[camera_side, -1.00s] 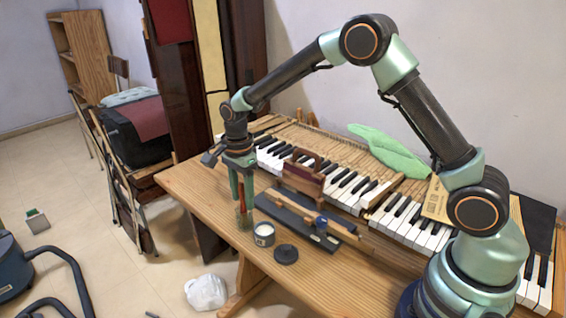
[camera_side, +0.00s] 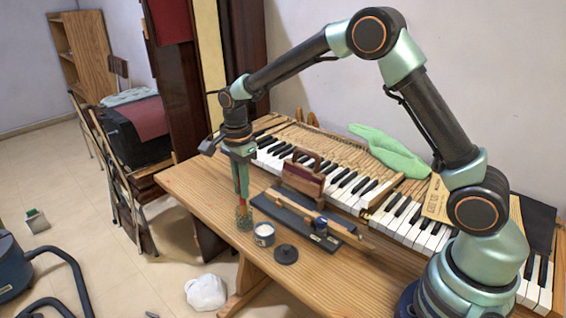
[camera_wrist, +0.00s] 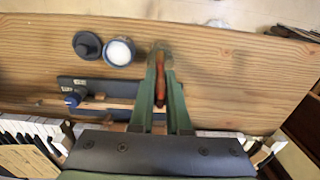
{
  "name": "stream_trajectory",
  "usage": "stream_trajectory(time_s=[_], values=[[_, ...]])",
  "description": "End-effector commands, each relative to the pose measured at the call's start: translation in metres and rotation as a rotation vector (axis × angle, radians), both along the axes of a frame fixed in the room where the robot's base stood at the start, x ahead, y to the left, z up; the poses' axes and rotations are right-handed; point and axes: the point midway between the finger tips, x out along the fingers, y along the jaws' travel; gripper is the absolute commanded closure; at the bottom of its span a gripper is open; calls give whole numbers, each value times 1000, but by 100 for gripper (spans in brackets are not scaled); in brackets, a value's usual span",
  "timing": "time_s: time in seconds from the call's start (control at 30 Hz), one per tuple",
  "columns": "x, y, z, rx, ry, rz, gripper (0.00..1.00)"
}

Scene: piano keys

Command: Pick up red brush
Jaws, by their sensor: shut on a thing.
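The red brush (camera_wrist: 161,85) is upright between the green fingers of my gripper (camera_wrist: 161,62) in the wrist view. My gripper (camera_side: 242,193) is shut on it. In the side view the fingers hide most of the brush. Their tips are just above a small glass jar (camera_side: 244,217), which stands near the table's left front edge. The jar also shows beyond the fingertips in the wrist view (camera_wrist: 161,48). I cannot tell whether the brush's lower end is still inside the jar.
A white-topped tin (camera_side: 264,235) and a dark round lid (camera_side: 285,254) stand beside the jar on the wooden table (camera_side: 190,186). A dark tray (camera_side: 287,213) with a wooden-handled tool lies behind them. Piano keys (camera_side: 345,186) and a green glove (camera_side: 388,152) are farther back.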

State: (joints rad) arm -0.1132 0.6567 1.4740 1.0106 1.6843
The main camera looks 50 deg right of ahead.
Motion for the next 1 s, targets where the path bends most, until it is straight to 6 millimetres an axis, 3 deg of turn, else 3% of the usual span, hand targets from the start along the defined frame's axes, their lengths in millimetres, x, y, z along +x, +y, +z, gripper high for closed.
stream_trajectory(time_s=[0.6, 0.8, 1.0], values=[[1, 0, 140, 1, -4, 0, 100], [1, 0, 166, 0, -2, 0, 100], [0, 0, 175, 0, 0, 0, 100]])
